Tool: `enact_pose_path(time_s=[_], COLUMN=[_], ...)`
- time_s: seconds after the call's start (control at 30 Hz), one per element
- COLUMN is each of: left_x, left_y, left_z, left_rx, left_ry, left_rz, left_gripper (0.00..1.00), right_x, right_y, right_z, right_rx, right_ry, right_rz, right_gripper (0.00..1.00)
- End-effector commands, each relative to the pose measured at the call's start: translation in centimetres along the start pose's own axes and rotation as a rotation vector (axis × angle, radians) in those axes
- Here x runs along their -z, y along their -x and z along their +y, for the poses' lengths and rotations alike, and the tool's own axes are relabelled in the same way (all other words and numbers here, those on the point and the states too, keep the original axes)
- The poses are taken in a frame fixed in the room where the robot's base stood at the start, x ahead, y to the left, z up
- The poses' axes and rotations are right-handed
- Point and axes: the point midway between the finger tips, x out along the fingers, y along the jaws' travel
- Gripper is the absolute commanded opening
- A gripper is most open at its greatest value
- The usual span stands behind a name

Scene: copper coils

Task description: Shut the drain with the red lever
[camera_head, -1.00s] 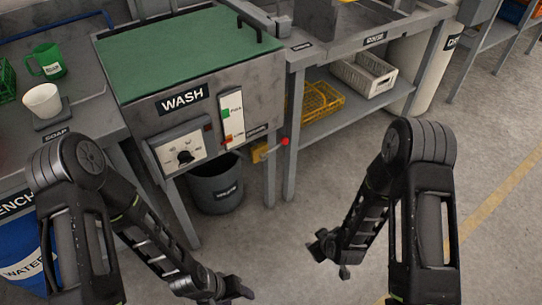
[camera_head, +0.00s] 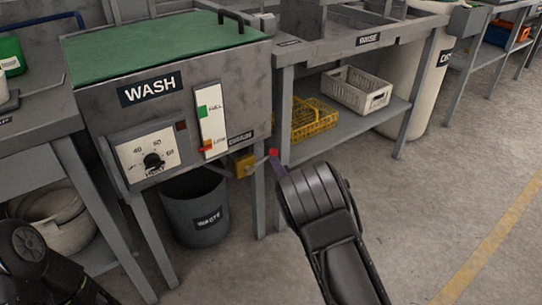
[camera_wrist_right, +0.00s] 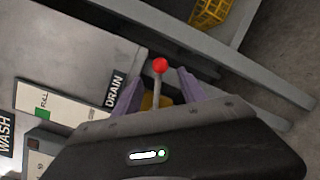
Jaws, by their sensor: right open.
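The drain lever is a thin grey rod with a red knob (camera_head: 273,153) beside the right side of the wash tank (camera_head: 90,85). It runs to a yellow valve body (camera_head: 244,165) below the drain label. In the right wrist view the red knob (camera_wrist_right: 160,65) stands between the two purple fingers of my right gripper (camera_wrist_right: 158,88), which is open. In the head view my right forearm hides most of that gripper; only a bit of purple finger shows by the knob. My left arm shows at the lower left, its gripper out of view.
A grey waste bin (camera_head: 195,215) stands under the tank. The rinse table's leg (camera_head: 284,120) is close to the right of the lever. A yellow basket (camera_head: 312,118) and a white crate (camera_head: 358,90) sit on its shelf. The floor at right is clear.

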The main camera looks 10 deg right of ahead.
Motion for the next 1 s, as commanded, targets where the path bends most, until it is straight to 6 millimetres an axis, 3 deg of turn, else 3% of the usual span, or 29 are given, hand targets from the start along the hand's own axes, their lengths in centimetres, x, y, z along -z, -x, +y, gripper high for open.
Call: enact_pose_path(time_s=[0.17,0.6,1.0], left_x=[0.0,0.2,0.2], left_y=[-0.4,-2.3,-2.3], left_z=[-0.1,-0.7,-0.7], left_rx=[0.0,0.0,0.0], left_ry=[0.0,0.001,0.001], left_rz=[0.001,0.01,0.011], left_gripper=[0.56,0.56,0.56], right_x=[0.1,0.1,0.0], right_y=[-1.1,-7.1,-7.8], right_z=[-0.1,-0.2,-0.1], right_rx=[-0.001,0.0,0.002], right_ry=[-0.001,-0.002,-0.002], right_rz=[-0.001,-0.001,0.0], right_gripper=[0.49,0.49,0.46])
